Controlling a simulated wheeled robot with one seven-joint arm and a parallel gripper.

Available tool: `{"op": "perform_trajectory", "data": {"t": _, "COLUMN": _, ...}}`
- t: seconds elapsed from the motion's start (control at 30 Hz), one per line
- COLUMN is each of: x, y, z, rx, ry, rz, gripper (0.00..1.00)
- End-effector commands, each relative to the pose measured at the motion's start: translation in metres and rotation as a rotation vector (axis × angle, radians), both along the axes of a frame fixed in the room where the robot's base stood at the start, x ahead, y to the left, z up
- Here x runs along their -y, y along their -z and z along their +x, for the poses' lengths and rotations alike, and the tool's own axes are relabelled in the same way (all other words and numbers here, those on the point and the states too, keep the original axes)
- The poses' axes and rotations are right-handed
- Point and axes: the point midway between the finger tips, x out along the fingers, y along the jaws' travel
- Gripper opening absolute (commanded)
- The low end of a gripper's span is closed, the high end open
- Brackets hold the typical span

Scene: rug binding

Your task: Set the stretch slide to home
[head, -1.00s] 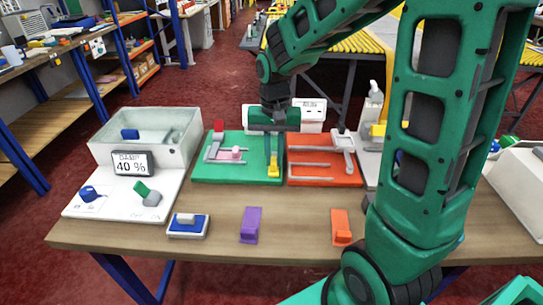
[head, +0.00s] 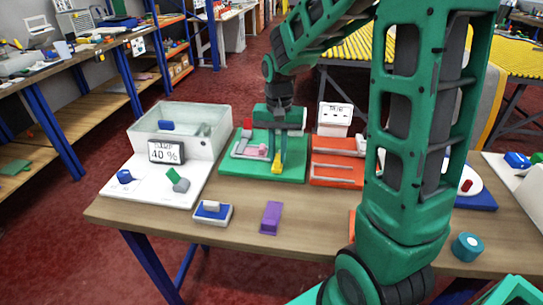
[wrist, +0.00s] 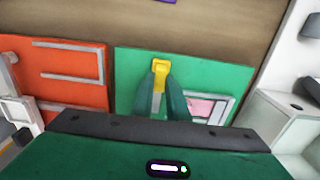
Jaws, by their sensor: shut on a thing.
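A green board (head: 294,173) lies on the table with a yellow-tipped slide piece (head: 277,167), a pink block (head: 257,150) in a grey track, and a red block (head: 247,124). No readable label shows which part is the stretch slide. My gripper (head: 276,158) is low over the board, shut on the yellow-tipped piece. The wrist view shows my fingers (wrist: 160,98) on both sides of it, with the yellow end (wrist: 160,68) beyond them. The pink block (wrist: 200,107) is close to the right finger there. The piece's lower part is partly hidden.
An orange board (head: 335,176) with grey tracks lies to the right, close by. A clear-walled tank (head: 205,145) with a "40 %" display (head: 166,152) stands left. A blue-and-white block (head: 212,213) and a purple block (head: 271,218) lie in front.

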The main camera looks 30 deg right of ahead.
Motion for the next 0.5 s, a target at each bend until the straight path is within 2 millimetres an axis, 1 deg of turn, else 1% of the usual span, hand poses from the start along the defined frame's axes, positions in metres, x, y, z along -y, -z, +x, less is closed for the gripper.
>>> {"op": "perform_trajectory", "data": {"t": 0.03, "x": -0.0039, "y": -0.0013, "z": 0.0026, "rx": 0.007, "ry": -0.008, "rz": 0.004, "gripper": 0.0}}
{"op": "perform_trajectory", "data": {"t": 0.2, "x": -0.0052, "y": -0.0014, "z": 0.0036, "rx": 0.008, "ry": -0.012, "rz": 0.005, "gripper": 0.0}}
{"op": "perform_trajectory", "data": {"t": 0.23, "x": -0.0054, "y": -0.0015, "z": 0.0037, "rx": 0.009, "ry": -0.012, "rz": 0.006, "gripper": 0.19}}
{"op": "perform_trajectory", "data": {"t": 0.3, "x": -0.005, "y": -0.0014, "z": 0.0034, "rx": 0.008, "ry": -0.012, "rz": 0.005, "gripper": 0.33}}
{"op": "perform_trajectory", "data": {"t": 0.5, "x": -0.0025, "y": -0.0009, "z": 0.0022, "rx": 0.006, "ry": -0.007, "rz": 0.004, "gripper": 0.33}}
